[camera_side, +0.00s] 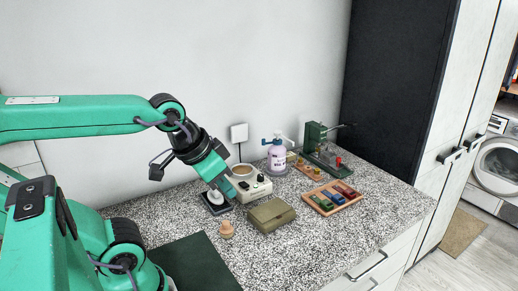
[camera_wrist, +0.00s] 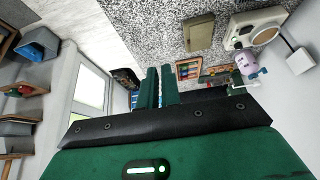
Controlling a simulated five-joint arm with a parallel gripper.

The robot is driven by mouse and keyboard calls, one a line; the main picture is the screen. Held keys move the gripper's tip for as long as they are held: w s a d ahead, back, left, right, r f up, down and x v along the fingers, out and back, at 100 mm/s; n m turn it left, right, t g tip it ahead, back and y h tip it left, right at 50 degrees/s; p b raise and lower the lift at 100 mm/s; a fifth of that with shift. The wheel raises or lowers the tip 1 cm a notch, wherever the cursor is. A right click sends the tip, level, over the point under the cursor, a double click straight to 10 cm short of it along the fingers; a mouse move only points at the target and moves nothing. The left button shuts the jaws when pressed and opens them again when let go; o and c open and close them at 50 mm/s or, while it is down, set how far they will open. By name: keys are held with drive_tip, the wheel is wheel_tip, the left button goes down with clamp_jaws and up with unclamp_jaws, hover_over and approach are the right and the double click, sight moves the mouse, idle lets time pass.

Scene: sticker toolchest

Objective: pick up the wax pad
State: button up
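I cannot tell for sure which thing is the wax pad. A dark square pad (camera_side: 210,208) with a small white round piece (camera_side: 216,197) on or over it lies under my gripper in the side view. My gripper (camera_side: 229,191) points down there, beside the cream melter; contact is unclear. In the wrist view my gripper's two green fingers (camera_wrist: 159,72) stand apart with a narrow gap, and nothing shows between them. An olive flat box (camera_side: 271,214) lies right of the pad, and also shows in the wrist view (camera_wrist: 200,32).
The cream melter (camera_side: 249,186) stands behind the box. A wooden knob (camera_side: 226,229) stands in front. A wooden tray (camera_side: 314,206) of coloured blocks, a pink bottle (camera_side: 277,157) and a green press (camera_side: 316,140) stand right. A dark green mat (camera_side: 200,265) lies at the front.

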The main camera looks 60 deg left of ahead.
drive_tip(key=o, duration=1.2)
drive_tip(key=shift+c, duration=0.2)
drive_tip(key=shift+w, duration=0.1)
drive_tip(key=n+g, duration=0.2)
drive_tip(key=g, duration=0.3)
hover_over(225, 222)
drive_tip(key=f, duration=1.5)
drive_tip(key=shift+d+f, duration=0.2)
drive_tip(key=shift+f, duration=0.2)
drive_tip(key=shift+a+f+g, duration=0.2)
drive_tip(key=shift+f+g, duration=0.1)
drive_tip(key=shift+f, duration=1.3)
